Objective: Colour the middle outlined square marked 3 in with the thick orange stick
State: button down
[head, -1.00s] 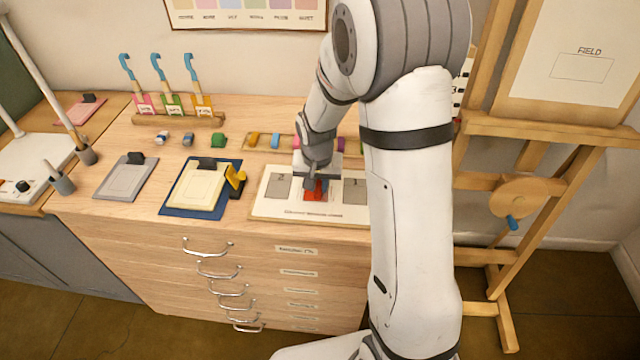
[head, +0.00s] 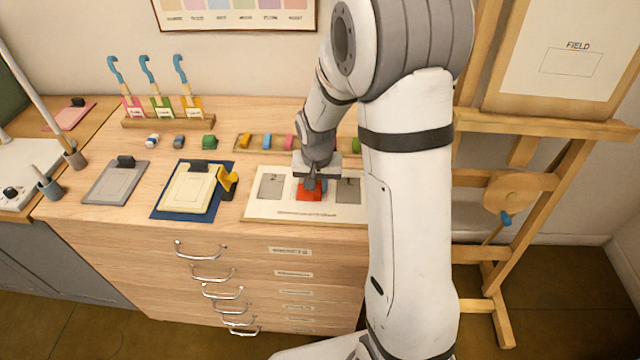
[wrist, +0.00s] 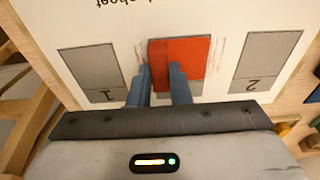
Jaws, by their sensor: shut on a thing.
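The white card (head: 262,212) lies on the cabinet top with three outlined squares in a row. The middle square (wrist: 180,48) is filled with solid red-orange, and faint strokes run past its left and right edges in the wrist view. Its number is hidden. The grey squares marked 2 (wrist: 268,60) and 1 (wrist: 90,68) flank it. My gripper (wrist: 160,75) is over the middle square, its blue fingers pointing down and close together.
A tray with coloured blocks (head: 265,142) lies behind the card. A yellow holder (head: 227,182) and a cream pad on a blue mat (head: 160,212) are left of it. A rack with blue-handled tools (head: 150,121) stands at the back left. An easel (head: 560,128) stands right.

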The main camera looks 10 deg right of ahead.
jog(key=shift+w+a+r, duration=0.1)
jog(key=shift+w+a, duration=0.15)
jog(key=shift+a, duration=0.55)
jog(key=shift+r, duration=0.1)
notch_tip(320, 180, up, 7)
jog(key=p, duration=0.4)
